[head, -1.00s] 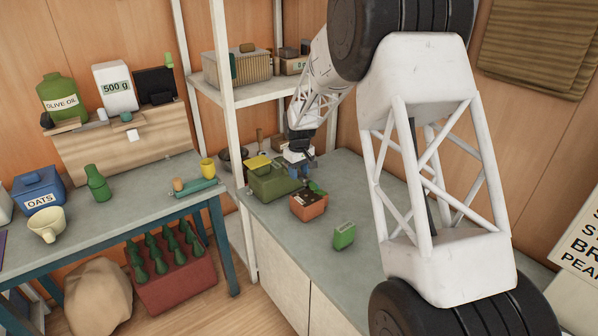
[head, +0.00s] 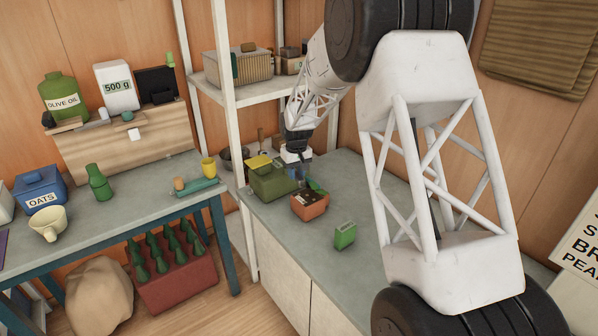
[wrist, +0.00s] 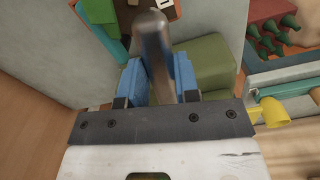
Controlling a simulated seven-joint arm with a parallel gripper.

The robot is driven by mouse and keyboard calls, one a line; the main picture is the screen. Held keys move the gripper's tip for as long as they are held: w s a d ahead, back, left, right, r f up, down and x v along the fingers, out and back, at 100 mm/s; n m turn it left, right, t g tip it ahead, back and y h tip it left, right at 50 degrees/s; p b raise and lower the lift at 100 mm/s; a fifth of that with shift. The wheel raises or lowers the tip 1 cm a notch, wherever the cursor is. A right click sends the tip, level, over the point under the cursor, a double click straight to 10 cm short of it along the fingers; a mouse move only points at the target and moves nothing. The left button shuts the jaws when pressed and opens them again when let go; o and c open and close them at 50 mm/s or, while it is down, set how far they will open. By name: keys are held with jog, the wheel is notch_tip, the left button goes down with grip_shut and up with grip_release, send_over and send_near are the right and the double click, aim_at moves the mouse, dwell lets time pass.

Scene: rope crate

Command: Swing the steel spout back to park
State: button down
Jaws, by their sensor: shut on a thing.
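The steel spout (wrist: 152,38) is a grey rounded bar between the two blue fingers in the wrist view. My gripper (wrist: 158,75) is shut on it; the fingers flank its near part. In the head view my gripper (head: 298,173) is low over the right counter, between the green box and the orange box. The spout is too small and covered to make out there. Its base and its parking place cannot be told from these frames.
A green box (head: 272,186) with a yellow item on top stands left of my gripper. An orange box (head: 310,208) stands just in front. A small green box (head: 345,237) is nearer. A white shelf post (head: 236,130) rises at the left. The counter's front is clear.

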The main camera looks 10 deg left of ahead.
jog(key=shift+w+a+m, duration=0.1)
jog(key=shift+a+m, duration=1.6)
jog(key=shift+m, duration=0.75)
jog(key=shift+w+a+m, duration=0.1)
jog(key=shift+a+m, duration=1.55)
jog(key=shift+m, duration=0.75)
jog(key=shift+a+m, duration=1.7)
jog(key=shift+m, duration=0.75)
jog(key=shift+r, duration=0.1)
jog(key=c, duration=0.8)
grip_release()
jog(key=shift+c, duration=0.2)
notch_tip(320, 180, up, 8)
